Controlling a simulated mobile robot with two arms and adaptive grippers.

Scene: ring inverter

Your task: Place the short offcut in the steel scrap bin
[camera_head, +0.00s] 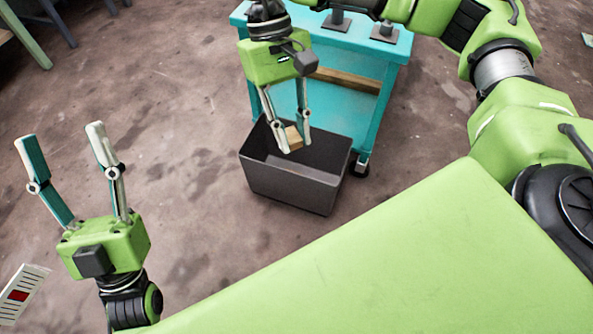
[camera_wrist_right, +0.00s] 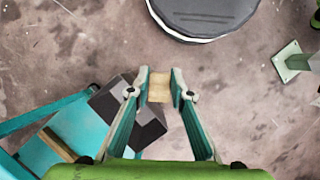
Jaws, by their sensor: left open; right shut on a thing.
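The short offcut (camera_head: 293,138) is a small tan wooden block. My right gripper (camera_head: 293,143) is shut on it, fingers pointing down. In the head view the offcut appears over the opening of the dark grey scrap bin (camera_head: 292,185), which stands on the floor. In the right wrist view the offcut (camera_wrist_right: 159,86) sits between the fingertips of my right gripper (camera_wrist_right: 159,88), and the bin (camera_wrist_right: 148,128) shows below and to the left, partly hidden by a finger. The exact height above the bin is hard to tell. My left gripper (camera_head: 62,140) is open and empty at the left.
A teal wheeled cart (camera_head: 375,70) stands right behind the bin, with a wooden piece (camera_head: 345,80) on its lower part. A dark round object (camera_wrist_right: 203,15) is at the top of the wrist view. The floor left of the bin is clear.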

